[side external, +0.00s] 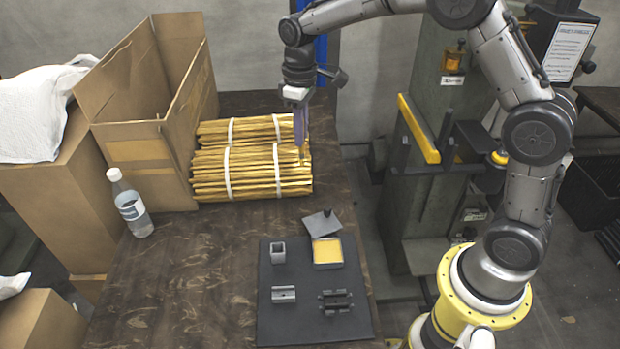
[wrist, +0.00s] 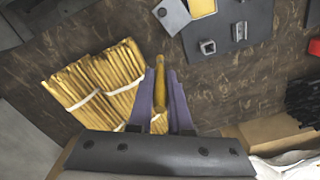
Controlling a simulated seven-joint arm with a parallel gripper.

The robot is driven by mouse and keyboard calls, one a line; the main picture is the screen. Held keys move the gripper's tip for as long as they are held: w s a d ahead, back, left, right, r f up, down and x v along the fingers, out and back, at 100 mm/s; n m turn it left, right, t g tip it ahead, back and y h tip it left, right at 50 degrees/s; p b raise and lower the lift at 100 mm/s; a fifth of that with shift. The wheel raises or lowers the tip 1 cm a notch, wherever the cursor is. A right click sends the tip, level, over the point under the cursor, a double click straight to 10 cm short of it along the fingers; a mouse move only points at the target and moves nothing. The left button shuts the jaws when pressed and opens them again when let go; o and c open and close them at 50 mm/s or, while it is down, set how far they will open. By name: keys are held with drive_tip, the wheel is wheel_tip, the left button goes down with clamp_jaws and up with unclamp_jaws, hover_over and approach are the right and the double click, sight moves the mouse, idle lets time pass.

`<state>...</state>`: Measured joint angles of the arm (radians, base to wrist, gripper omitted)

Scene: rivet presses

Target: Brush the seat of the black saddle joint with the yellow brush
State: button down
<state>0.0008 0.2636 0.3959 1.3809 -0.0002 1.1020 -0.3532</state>
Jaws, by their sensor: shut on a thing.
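My gripper (side external: 301,138) has purple fingers and points down above the right end of the yellow stick bundles. In the wrist view its fingers (wrist: 161,80) are shut on the yellow brush (wrist: 160,92), a slim yellow rod between them. The brush's lower end shows small in the side view (side external: 303,157), against similar yellow sticks; its bristles cannot be made out. The black saddle joint (side external: 336,301) lies on the dark mat (side external: 300,326) at front right, well apart from my gripper. I cannot make it out in the wrist view.
The mat also holds a grey square socket (side external: 278,253), a grey channel piece (side external: 284,294) and a yellow-filled tray (side external: 327,252). A grey plate with a black knob (side external: 322,223) lies behind. A bottle (side external: 131,205) and open carton (side external: 150,110) stand left. The front-left table is clear.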

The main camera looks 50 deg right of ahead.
drive_tip(key=shift+s, duration=0.1)
drive_tip(key=shift+m, duration=0.5)
wheel_tip(320, 180, down, 2)
drive_tip(key=shift+s+a+f+m, duration=0.15)
drive_tip(key=shift+f+m, duration=0.05)
drive_tip(key=shift+m, duration=0.4)
drive_tip(key=s+a+f+n, duration=0.1)
drive_tip(key=s+a+f, duration=0.3)
drive_tip(key=s+a, duration=0.5)
drive_tip(key=s+a+f+n, duration=0.1)
drive_tip(key=s+a+f, duration=0.4)
drive_tip(key=s, duration=0.7)
drive_tip(key=shift+w+a+f, duration=0.1)
drive_tip(key=shift+a+f, duration=0.05)
drive_tip(key=shift+f, duration=1)
drive_tip(key=shift+w+a+f, duration=0.1)
drive_tip(key=shift+a+f, duration=0.1)
drive_tip(key=shift+f, duration=0.95)
drive_tip(key=shift+a+f, duration=0.15)
drive_tip(key=shift+f, duration=1)
drive_tip(key=shift+s+d+f, duration=0.15)
drive_tip(key=shift+s+d, duration=0.85)
drive_tip(key=shift+w+a, duration=1.1)
drive_tip(key=shift+s+d, duration=1.35)
wheel_tip(320, 180, up, 8)
